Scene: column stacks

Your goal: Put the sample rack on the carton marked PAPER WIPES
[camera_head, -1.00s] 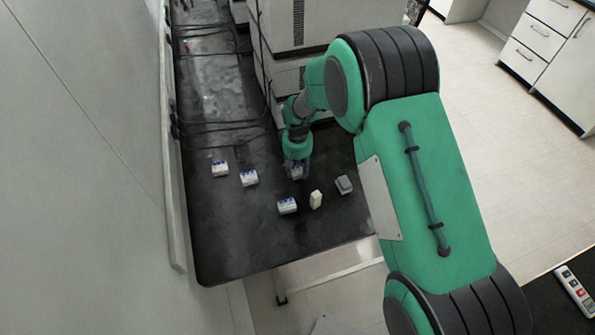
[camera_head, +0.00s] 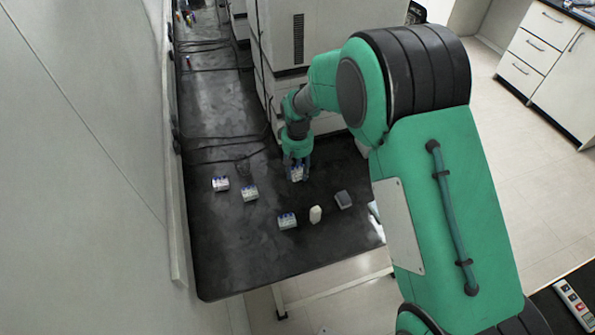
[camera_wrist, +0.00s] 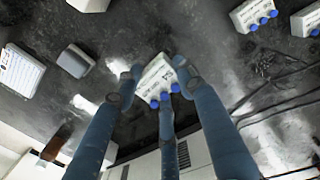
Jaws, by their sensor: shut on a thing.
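My gripper (camera_head: 297,170) points down over the dark bench, with its fingers closed around a white block with blue round caps, apparently a sample rack (camera_head: 297,176). In the wrist view this sample rack (camera_wrist: 155,80) sits between the fingertips, with small print on its top that I cannot read. Whether it clears the bench is hard to tell. No PAPER WIPES marking is legible. A white piece with printed lines (camera_wrist: 20,70) lies at the left of the wrist view; I cannot tell whether it is the carton.
A white upright piece (camera_head: 315,214) and a grey box (camera_head: 343,200) are to the right. White equipment (camera_head: 285,50) stands behind; cables (camera_head: 215,150) lie at back left.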

